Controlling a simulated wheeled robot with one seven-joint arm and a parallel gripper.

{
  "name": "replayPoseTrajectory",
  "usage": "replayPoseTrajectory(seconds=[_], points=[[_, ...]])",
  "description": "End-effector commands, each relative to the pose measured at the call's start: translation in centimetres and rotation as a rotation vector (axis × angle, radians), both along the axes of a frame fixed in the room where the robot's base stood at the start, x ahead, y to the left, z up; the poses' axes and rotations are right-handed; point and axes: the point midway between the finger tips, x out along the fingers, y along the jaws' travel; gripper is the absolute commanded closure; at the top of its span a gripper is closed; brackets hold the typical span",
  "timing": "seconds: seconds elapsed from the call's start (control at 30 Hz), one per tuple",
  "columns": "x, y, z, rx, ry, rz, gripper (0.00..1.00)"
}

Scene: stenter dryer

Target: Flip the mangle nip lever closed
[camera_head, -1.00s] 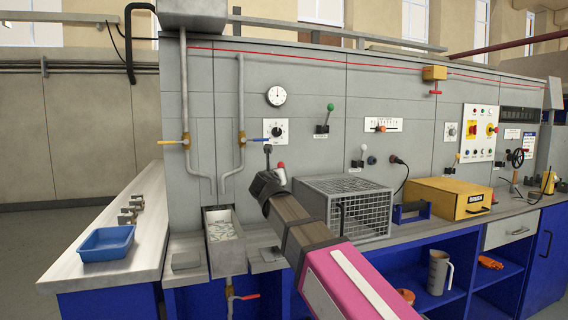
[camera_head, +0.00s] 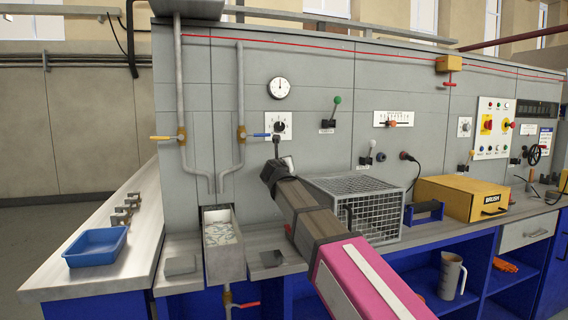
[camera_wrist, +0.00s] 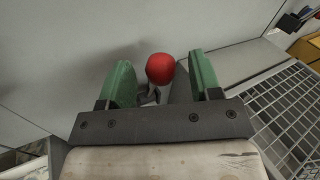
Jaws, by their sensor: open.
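A lever with a red ball knob (camera_wrist: 160,68) stands out from the grey panel in the wrist view. No label on it can be read. My gripper (camera_wrist: 161,82) is open, with one green finger on each side of the red knob and a gap on both sides. The knob looks just beyond or level with the fingertips; its depth is hard to tell. In the head view my gripper (camera_head: 277,170) is at the panel above the bench and hides the red knob. The lever's base is mostly hidden.
A wire mesh cage (camera_head: 355,208) stands right of my arm, close to the gripper. A black-knobbed part (camera_head: 276,140) sits just above it. A metal trough (camera_head: 222,240) is to the left. A green-knobbed lever (camera_head: 336,102) is higher on the panel.

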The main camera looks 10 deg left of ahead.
Motion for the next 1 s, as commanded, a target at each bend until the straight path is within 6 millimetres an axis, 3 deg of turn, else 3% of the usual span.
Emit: replayPoseTrajectory(seconds=[0.03,0.2,0.53,0.7,1.0], points=[[1.3,0.2,0.0,0.0,0.0,-0.002,0.42],[3.1,0.3,0.0,0.0,0.001,0.0,0.42],[3.5,0.3,0.0,0.0,0.0,0.0,0.42],[3.5,0.3,0.0,0.0,0.0,0.0,0.97],[3.3,-0.3,-0.1,0.0,0.001,-0.001,1.0]])
